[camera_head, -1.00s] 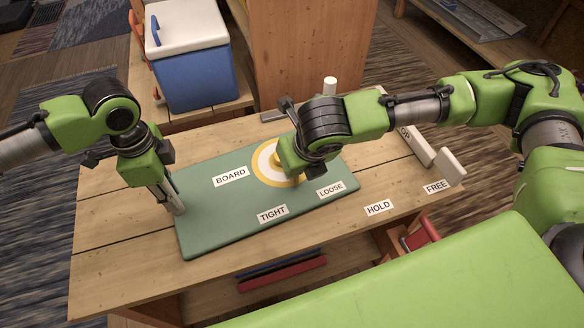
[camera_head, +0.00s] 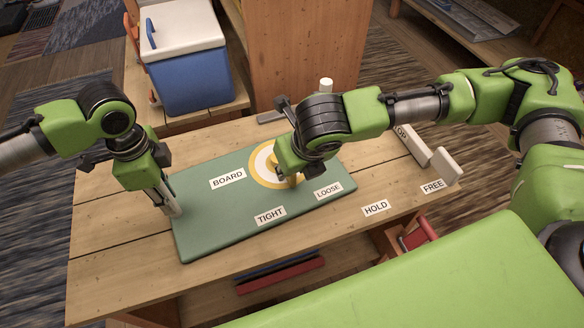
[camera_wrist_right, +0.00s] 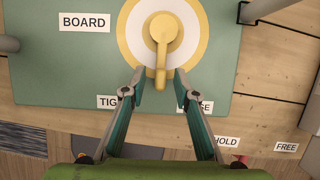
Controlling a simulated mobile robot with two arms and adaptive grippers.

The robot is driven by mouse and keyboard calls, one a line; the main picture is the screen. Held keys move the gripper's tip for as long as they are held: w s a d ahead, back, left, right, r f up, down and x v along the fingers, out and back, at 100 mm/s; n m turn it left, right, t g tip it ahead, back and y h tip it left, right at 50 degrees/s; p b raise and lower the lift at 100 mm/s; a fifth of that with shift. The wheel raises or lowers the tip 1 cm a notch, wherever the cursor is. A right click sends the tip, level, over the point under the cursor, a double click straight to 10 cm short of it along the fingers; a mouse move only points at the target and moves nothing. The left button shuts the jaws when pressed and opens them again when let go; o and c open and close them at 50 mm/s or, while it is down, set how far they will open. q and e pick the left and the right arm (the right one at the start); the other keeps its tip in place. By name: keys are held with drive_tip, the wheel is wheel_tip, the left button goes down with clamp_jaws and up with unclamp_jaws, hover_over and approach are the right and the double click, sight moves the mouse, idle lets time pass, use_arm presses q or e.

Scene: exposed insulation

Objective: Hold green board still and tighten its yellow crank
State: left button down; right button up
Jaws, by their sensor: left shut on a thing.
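The green board (camera_head: 215,225) lies on the wooden bench, with labels BOARD, TIGHT and LOOSE. My left gripper (camera_head: 172,207) is shut on its left edge. The yellow crank (camera_wrist_right: 162,45) sits on a white disc with a yellow ring (camera_wrist_right: 190,18). In the right wrist view its arm points toward the bottom, between the TIGHT and LOOSE labels. My right gripper (camera_wrist_right: 160,80) is open, its fingertips on either side of the crank arm's end; I see no clear contact. In the head view my right gripper hides part of the crank (camera_head: 294,181).
The bench (camera_head: 120,265) carries HOLD and FREE labels at its front right. White and grey blocks (camera_head: 445,166) stand at its right end. A blue box with a white lid (camera_head: 190,80) stands behind, beside a wooden cabinet (camera_head: 305,50). The bench's front left is clear.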

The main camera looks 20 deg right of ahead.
drive_tip(key=v, duration=1.1)
idle(0.6)
